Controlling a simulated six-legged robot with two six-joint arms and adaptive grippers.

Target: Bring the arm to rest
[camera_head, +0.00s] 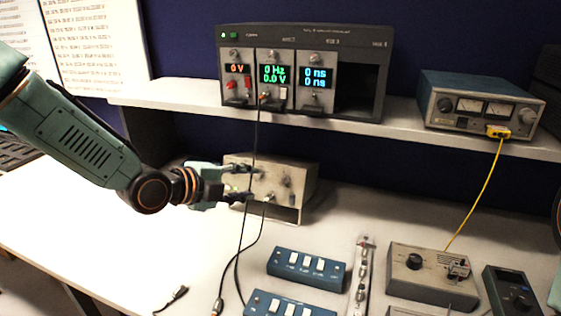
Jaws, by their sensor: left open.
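My left arm comes in from the left, and its gripper (252,183) is open with its fingers pointing right. The gripper is in front of a beige box with knobs (295,190) on the bench, and hides part of its face. I cannot tell whether the fingers touch the box. Nothing shows between the fingers. A part that may be my right arm shows at the right edge, but its gripper is out of view.
A rack instrument (300,36) and a metered blue box (480,105) stand on the shelf (180,92). A black cable (254,140) hangs beside my left gripper. Blue switch boxes (306,268) and a grey knob box (430,270) lie on the bench. The left bench is mostly clear.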

